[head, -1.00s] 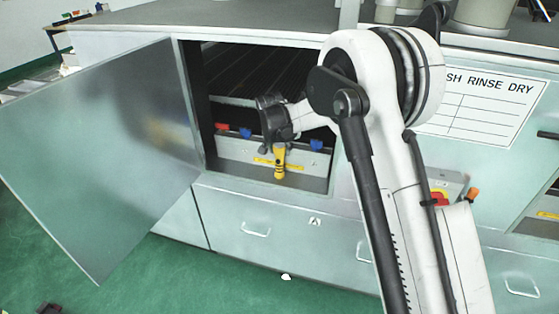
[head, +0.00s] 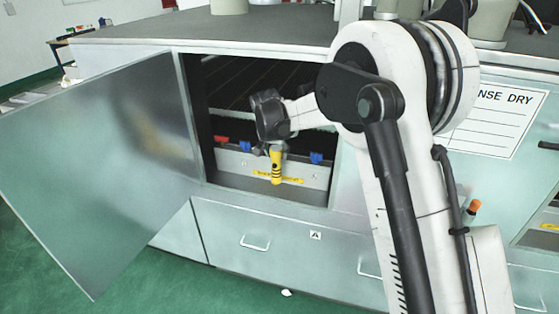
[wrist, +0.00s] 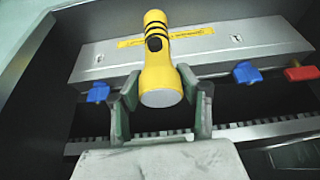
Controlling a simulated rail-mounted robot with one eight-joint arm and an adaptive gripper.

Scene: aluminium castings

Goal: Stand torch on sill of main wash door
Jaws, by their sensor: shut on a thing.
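The torch (head: 277,166) is yellow with black bands. It hangs about upright in the doorway, in front of a metal panel. My gripper (head: 272,147) is shut on it near its upper end. In the wrist view the torch (wrist: 157,62) lies between the two fingers of the gripper (wrist: 158,92), its pale round end towards the camera. The main wash door (head: 105,165) stands wide open to the left. The sill (head: 262,201) is the bottom edge of the opening. The torch's lower end shows above it in the picture; I cannot tell whether it touches anything.
The inner panel (head: 308,175) carries a yellow label, and blue clips (head: 316,158) and a red clip (head: 222,139) sit along its top. Dark slats lie deeper inside. The opening's side frames are close around my arm.

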